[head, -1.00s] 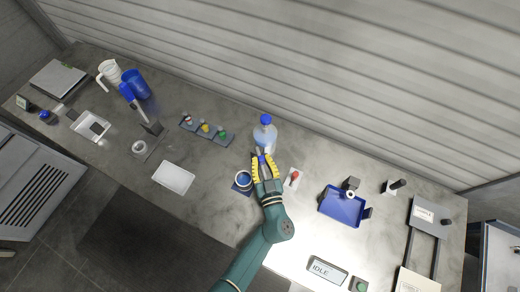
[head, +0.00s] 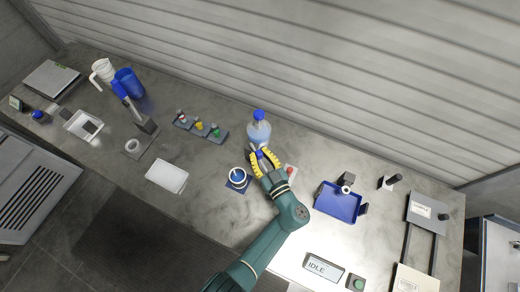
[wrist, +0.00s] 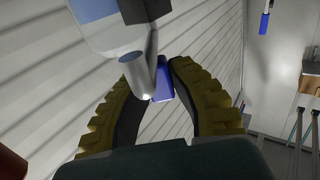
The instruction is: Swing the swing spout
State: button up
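A clear bottle (head: 258,131) with a blue cap (head: 259,115) stands at the back of the bench in the head view. A pale spout tube (wrist: 137,75) with a small blue tab (wrist: 162,84) shows close up in the wrist view. My gripper (head: 264,152) is at the near side of the bottle, its yellow fingers spread. The tab also shows between them in the head view (head: 260,155). In the wrist view my gripper (wrist: 152,72) has the tab between its fingertips, close to the right one. Whether either finger touches it is unclear.
A round blue-rimmed container (head: 238,176) stands left of my gripper and a red-knobbed piece (head: 290,171) just right of it. A rack of small bottles (head: 199,129) is to the left, a blue tray (head: 338,203) to the right. The ribbed wall (head: 330,90) rises behind.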

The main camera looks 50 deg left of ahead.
jog(key=o, duration=0.5)
jog(key=shift+a, duration=0.15)
jog(key=d, duration=0.4)
jog(key=s+d, duration=0.1)
jog(key=d, duration=0.3)
jog(key=s+d, duration=0.1)
jog(key=d, duration=0.3)
